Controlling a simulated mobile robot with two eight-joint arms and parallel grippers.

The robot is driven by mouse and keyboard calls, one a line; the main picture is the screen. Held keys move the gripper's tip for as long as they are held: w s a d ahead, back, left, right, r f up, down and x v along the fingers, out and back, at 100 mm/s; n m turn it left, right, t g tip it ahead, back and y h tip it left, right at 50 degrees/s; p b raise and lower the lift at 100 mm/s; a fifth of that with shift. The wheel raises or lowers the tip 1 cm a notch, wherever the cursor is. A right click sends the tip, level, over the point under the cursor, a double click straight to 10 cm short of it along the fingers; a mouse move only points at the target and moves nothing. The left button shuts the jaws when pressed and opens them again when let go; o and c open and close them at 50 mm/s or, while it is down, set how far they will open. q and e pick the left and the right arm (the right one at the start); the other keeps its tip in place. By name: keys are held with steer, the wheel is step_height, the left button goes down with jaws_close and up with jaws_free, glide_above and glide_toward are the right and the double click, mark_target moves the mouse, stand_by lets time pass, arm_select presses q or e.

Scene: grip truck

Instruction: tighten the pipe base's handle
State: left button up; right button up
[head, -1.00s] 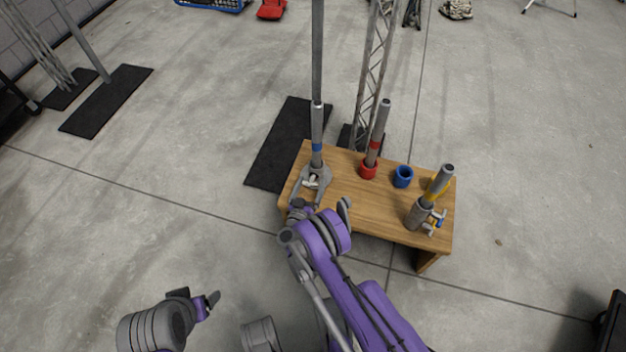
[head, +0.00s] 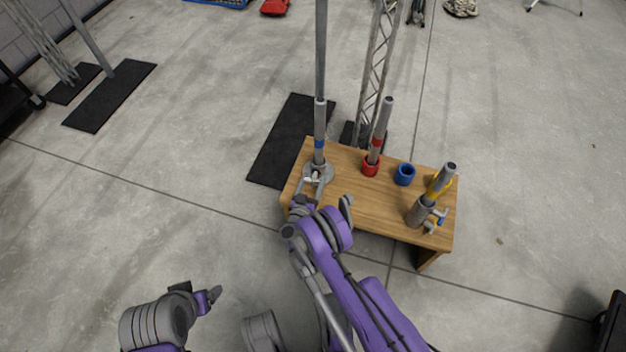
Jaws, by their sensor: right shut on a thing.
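The pipe base (head: 325,172) is a grey round foot at the left end of the wooden table (head: 385,207). A grey pipe with a blue band (head: 319,125) stands upright in it. The handle (head: 316,176) is a small pale piece at the front of the base. My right gripper (head: 316,184) reaches it from the front, with its fingers on either side, and is shut on the handle. My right wrist partly hides the table's front left. My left gripper (head: 214,294) is at the lower left, over the floor and away from the table; its opening is unclear.
On the table stand a red cup (head: 370,166) with a tilted pipe, an empty blue cup (head: 404,174) and a grey clamp holder (head: 420,212) with a yellow-banded pipe. A truss (head: 374,75) rises behind the table.

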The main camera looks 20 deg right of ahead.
steer(key=shift+m, duration=0.4)
steer(key=o, duration=1.3)
